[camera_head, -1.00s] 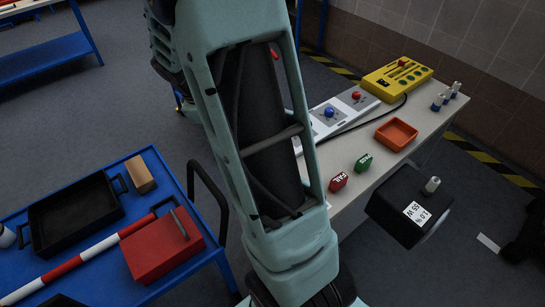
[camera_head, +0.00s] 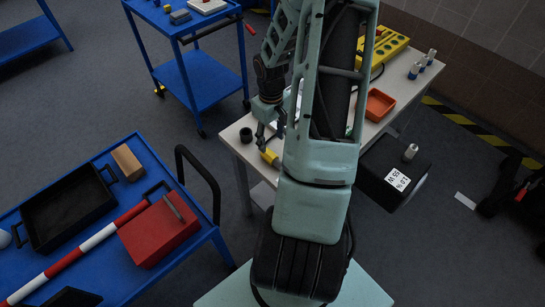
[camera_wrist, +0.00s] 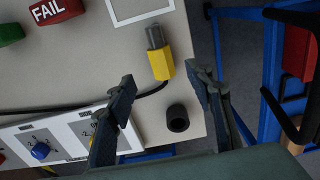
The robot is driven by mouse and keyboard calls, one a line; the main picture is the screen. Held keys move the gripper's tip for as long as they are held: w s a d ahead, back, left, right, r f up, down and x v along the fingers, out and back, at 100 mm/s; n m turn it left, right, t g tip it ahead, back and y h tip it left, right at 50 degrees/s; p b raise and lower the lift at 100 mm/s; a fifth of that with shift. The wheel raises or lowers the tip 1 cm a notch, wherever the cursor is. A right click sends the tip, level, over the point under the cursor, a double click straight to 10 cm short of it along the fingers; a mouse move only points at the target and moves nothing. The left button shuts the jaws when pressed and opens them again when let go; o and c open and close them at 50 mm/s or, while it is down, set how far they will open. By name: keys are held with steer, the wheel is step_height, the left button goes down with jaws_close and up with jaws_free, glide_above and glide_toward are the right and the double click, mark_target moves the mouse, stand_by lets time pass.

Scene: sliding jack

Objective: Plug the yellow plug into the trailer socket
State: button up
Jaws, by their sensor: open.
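The yellow plug (camera_wrist: 163,66) lies on the grey bench top, with a grey metal-looking end (camera_wrist: 155,37) pointing away from its yellow body. It also shows near the bench's left corner in the head view (camera_head: 269,155). My gripper (camera_wrist: 160,74) is open and empty, with its fingers to either side of the plug in the wrist view. In the head view my gripper (camera_head: 270,126) is over that corner. A black hollow cylinder (camera_wrist: 177,118) stands beside the plug; I cannot tell whether it is the trailer socket.
A white panel with knobs (camera_wrist: 42,150) and a black cable (camera_wrist: 140,97) are near the plug. An orange tray (camera_head: 380,104), a yellow box (camera_head: 384,45) and a dark weight-labelled box (camera_head: 394,171) are farther right. Blue carts (camera_head: 181,231) stand left and behind.

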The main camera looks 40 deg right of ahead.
mark_target(271, 154)
step_height(271, 154, down, 8)
steer(key=shift+a+f, duration=0.1)
steer(key=shift+f, duration=0.15)
stand_by(0.4)
steer(key=c, duration=1.3)
